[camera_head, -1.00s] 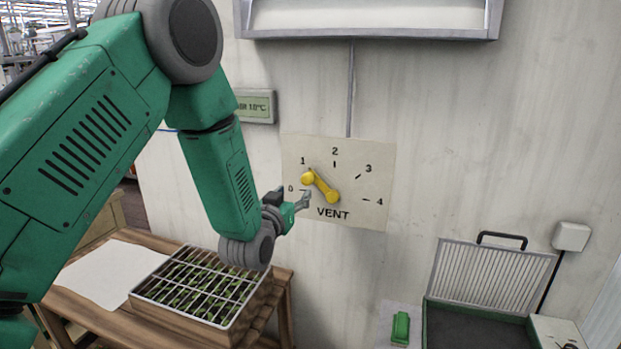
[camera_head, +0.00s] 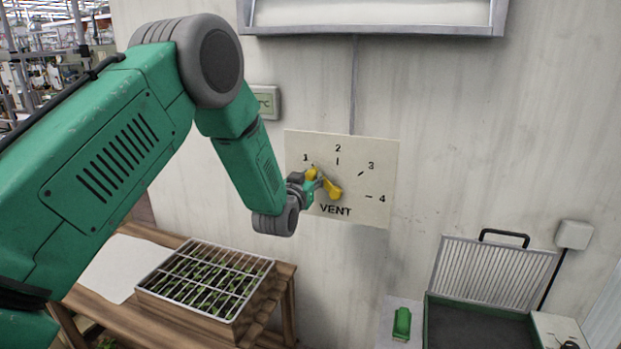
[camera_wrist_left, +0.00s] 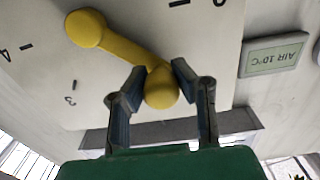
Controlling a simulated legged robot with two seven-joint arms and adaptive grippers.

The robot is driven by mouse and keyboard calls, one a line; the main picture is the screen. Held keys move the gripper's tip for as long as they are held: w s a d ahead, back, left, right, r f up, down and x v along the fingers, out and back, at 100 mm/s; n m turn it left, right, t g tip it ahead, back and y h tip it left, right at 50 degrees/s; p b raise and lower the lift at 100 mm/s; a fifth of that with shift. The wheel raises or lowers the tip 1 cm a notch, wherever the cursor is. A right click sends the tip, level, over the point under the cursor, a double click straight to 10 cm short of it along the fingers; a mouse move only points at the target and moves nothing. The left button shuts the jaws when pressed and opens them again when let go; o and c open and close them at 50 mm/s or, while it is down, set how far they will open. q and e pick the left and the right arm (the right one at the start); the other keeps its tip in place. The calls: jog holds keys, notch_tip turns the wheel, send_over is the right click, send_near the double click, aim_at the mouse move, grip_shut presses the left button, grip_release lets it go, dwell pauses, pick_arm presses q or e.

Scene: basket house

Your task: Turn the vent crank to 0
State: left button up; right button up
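The vent crank (camera_head: 334,192) is a yellow bar on a pale dial plate (camera_head: 375,150) marked up to 4 and labelled VENT. Its hub is at the lower right, and its round knob (camera_head: 311,174) is at the upper left, close to the 1 mark. My left gripper (camera_head: 316,185) is at the knob and hides the 0 label in the head view. The left wrist view looks upside down. There the two fingers of the left gripper (camera_wrist_left: 159,80) sit close against both sides of the knob (camera_wrist_left: 161,92). My right gripper is not in view.
A wooden table (camera_head: 284,280) with a gridded seedling tray (camera_head: 262,272) stands at the lower left. A green box with a raised ribbed lid (camera_head: 490,270) is at the lower right. A small display (camera_head: 266,102) hangs on the wall. The wall right of the dial is clear.

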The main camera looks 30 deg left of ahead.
pick_arm(q)
jog(key=shift+d, duration=0.1)
grip_shut()
jog(key=shift+f, duration=0.1)
jog(key=shift+a+f+n+b, duration=0.3)
jog(key=shift+a+n+b, duration=0.15)
jog(key=shift+n, duration=0.15)
jog(key=shift+s+a+f+n+b, duration=0.1)
jog(key=shift+a+f+n+b, duration=0.15)
jog(key=shift+f+n+b, duration=0.85)
jog(key=shift+s+a+f+n+b, duration=0.1)
jog(key=shift+a+f+n+b, duration=0.2)
jog(key=shift+f+n+b, duration=0.75)
jog(key=shift+s+a+f+n+b, duration=0.1)
jog(key=shift+a+f+n+b, duration=0.3)
jog(key=shift+n+b, duration=1.2)
jog(key=shift+d+f+n, duration=0.15)
jog(key=shift+f+n, duration=0.05)
jog(key=shift+n, duration=0.05)
jog(key=o, duration=1)
grip_release()
jog(key=shift+o, duration=0.3)
jog(key=shift+s+r, duration=0.1)
jog(key=shift+r, duration=0.05)
